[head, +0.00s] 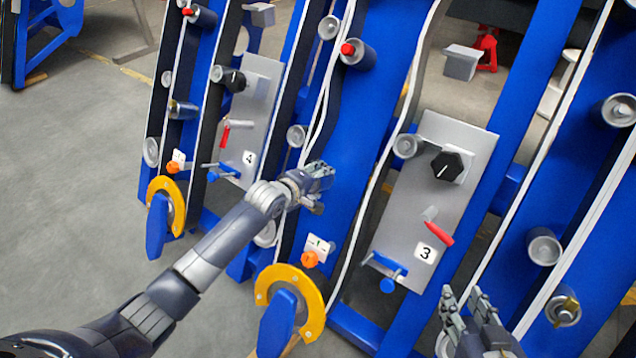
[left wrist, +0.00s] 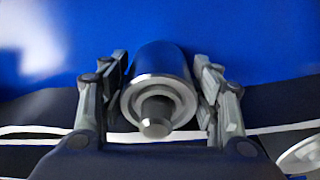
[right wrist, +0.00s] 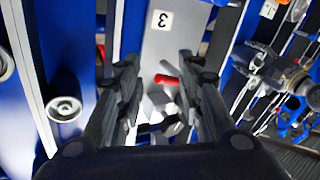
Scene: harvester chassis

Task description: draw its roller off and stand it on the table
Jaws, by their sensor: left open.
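A dark grey metal roller (left wrist: 160,66) with a short stub shaft stands out from the blue frame in the left wrist view. My left gripper (head: 319,178) is at the blue chassis beam between panels 4 and 3. Its fingers are open, one on each side of the roller; I cannot tell whether they touch it. In the head view the gripper hides this roller. My right gripper (head: 466,303) is open and empty at the lower right, in front of the chassis. It also shows in the right wrist view (right wrist: 160,62). I can make out no table.
Panel 3 (head: 405,228) carries a black knob (head: 447,166) and a red lever (head: 438,232). Panel 4 (head: 262,100) is further left. White belts run along the blue beams among other rollers (head: 543,246). A yellow guard (head: 315,303) stands low in front. Grey floor at left is clear.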

